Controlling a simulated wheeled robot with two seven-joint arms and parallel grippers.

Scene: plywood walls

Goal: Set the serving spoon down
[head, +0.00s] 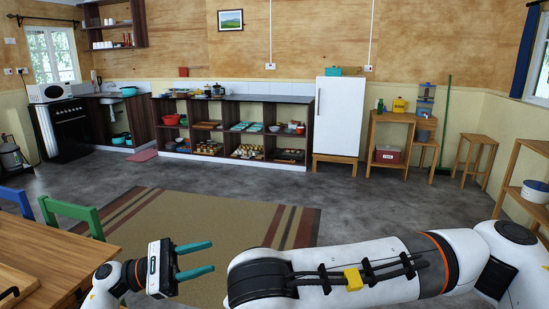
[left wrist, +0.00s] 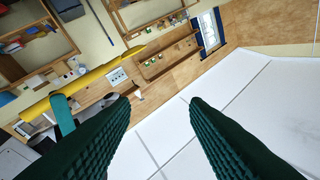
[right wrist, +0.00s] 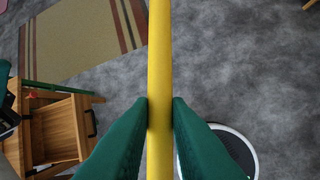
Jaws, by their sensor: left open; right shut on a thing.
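A long yellow handle (right wrist: 160,60), which I take to be the serving spoon, runs straight up the right wrist view. My right gripper (right wrist: 160,110) is shut on it, one finger pressed on each side. The spoon's bowl is not seen there. A long yellow shape (left wrist: 95,78) in the left wrist view, with a teal finger crossing it, looks like the same spoon. My left gripper (head: 211,257) is open and empty near the wooden table in the head view; its fingers are wide apart in the left wrist view (left wrist: 158,101). The head view does not show the right gripper or the spoon.
A wooden table (head: 75,236) with chairs stands at the left. A striped rug (head: 190,225) and bare grey floor (head: 370,205) lie ahead. Filled open shelves (head: 235,99), a white fridge (head: 339,113) and wooden stands (head: 388,117) line the far wall.

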